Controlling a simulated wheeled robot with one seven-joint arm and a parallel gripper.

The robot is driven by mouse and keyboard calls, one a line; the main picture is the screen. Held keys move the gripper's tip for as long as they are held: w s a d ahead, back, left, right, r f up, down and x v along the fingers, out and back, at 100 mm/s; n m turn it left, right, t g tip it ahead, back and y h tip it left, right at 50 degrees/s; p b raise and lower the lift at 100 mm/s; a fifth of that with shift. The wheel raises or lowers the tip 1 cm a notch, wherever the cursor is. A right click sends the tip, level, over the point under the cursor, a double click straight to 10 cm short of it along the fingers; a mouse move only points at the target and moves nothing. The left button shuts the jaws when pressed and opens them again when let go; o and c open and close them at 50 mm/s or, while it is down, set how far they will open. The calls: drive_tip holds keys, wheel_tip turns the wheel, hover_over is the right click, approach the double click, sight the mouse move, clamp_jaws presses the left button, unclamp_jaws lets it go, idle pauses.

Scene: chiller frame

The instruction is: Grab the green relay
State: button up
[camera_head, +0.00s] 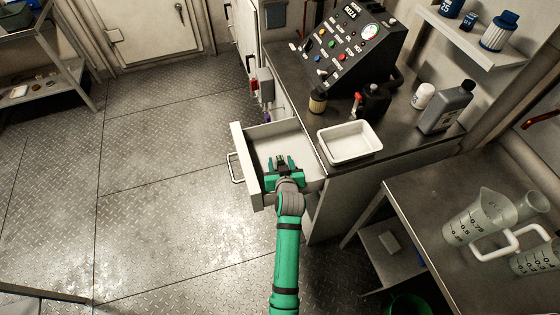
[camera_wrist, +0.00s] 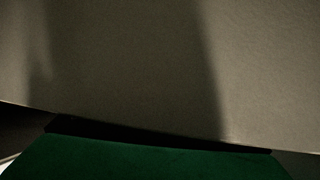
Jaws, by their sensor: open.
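My gripper (camera_head: 281,160) is over or inside an open drawer (camera_head: 240,150), pointing away from the camera. Its two short dark fingers are apart, and I see nothing clearly held between them. I cannot make out a green relay in either view; the gripper and arm hide part of the drawer. In the wrist view, a plain grey-beige surface with shadows fills most of the picture. A dark green shape (camera_wrist: 150,160) spans the bottom of that view; I cannot tell whether it is part of my gripper or another thing.
A white tray (camera_head: 350,158) stands on the counter right of the drawer, near a black control panel (camera_head: 350,48), a small jar (camera_head: 318,101) and a grey bottle (camera_head: 446,110). A side table (camera_head: 430,205) holds clear measuring jugs (camera_head: 480,222). The floor left is clear.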

drive_tip(key=shift+w+f, duration=0.3)
drive_tip(key=shift+w, duration=0.3)
clamp_jaws()
drive_tip(key=shift+r, duration=0.1)
